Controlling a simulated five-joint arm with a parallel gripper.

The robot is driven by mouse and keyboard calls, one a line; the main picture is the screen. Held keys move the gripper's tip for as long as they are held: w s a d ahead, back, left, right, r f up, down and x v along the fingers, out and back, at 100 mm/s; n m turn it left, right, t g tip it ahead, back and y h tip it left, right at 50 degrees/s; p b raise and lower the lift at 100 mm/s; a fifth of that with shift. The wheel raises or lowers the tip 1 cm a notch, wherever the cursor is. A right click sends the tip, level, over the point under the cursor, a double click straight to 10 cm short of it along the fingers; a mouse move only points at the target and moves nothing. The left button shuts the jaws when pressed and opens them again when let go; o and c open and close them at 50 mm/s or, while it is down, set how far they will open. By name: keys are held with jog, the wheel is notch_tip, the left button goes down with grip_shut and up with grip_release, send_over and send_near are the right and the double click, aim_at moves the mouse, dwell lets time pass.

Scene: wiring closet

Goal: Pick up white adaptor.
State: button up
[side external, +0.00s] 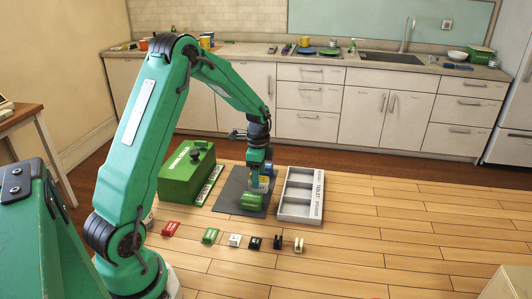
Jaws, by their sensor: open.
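A small white block (234,240), which looks like the white adaptor, lies on the wooden floor in a row of small coloured pieces. My gripper (260,184) points down above a dark grey mat (232,190), behind and to the right of the white block and well apart from it. It is open, but its fingertips are small and partly hard to make out. A green object with white lettering (252,202) sits on the mat just below and in front of my gripper. I cannot tell whether they touch.
The row also holds a red piece (171,228), a green piece (210,235), two black pieces (255,243) and a beige piece (299,245). A green box (186,176) stands left of the mat, a grey compartment tray (302,217) right.

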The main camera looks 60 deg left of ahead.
jog(key=shift+a+f, duration=0.1)
jog(key=shift+f, duration=1.75)
jog(key=c, duration=1.1)
jog(key=shift+r, duration=0.15)
jog(key=shift+r, duration=1.25)
jog(key=shift+d+r, duration=0.2)
jog(key=shift+r, duration=0.6)
jog(key=d+r, duration=0.2)
jog(key=d, duration=0.1)
jog(key=s+d+r, duration=0.1)
jog(key=d+r, duration=0.1)
jog(key=d, duration=0.2)
jog(key=d+r, duration=0.2)
jog(key=d, duration=0.2)
jog(key=shift+s+d+r, duration=0.15)
jog(key=shift+r, duration=0.2)
